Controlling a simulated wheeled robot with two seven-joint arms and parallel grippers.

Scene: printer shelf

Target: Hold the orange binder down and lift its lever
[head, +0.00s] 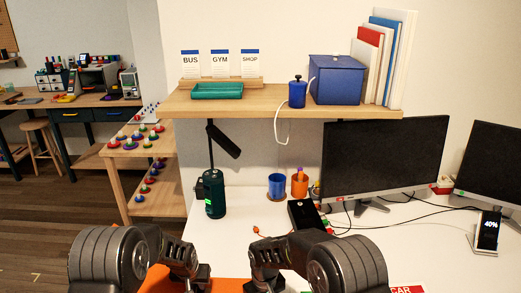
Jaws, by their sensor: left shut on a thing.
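The orange binder (232,285) lies on the white desk at the bottom edge of the head view, and only part of it shows. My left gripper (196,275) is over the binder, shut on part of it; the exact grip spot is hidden. My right gripper (262,279) is at the binder's right side, pointing down. Its fingertips are cut off or hidden, so its opening does not show. The binder's lever cannot be made out.
A monitor (385,158) and cables are at right. A wooden shelf (265,106) hangs above.

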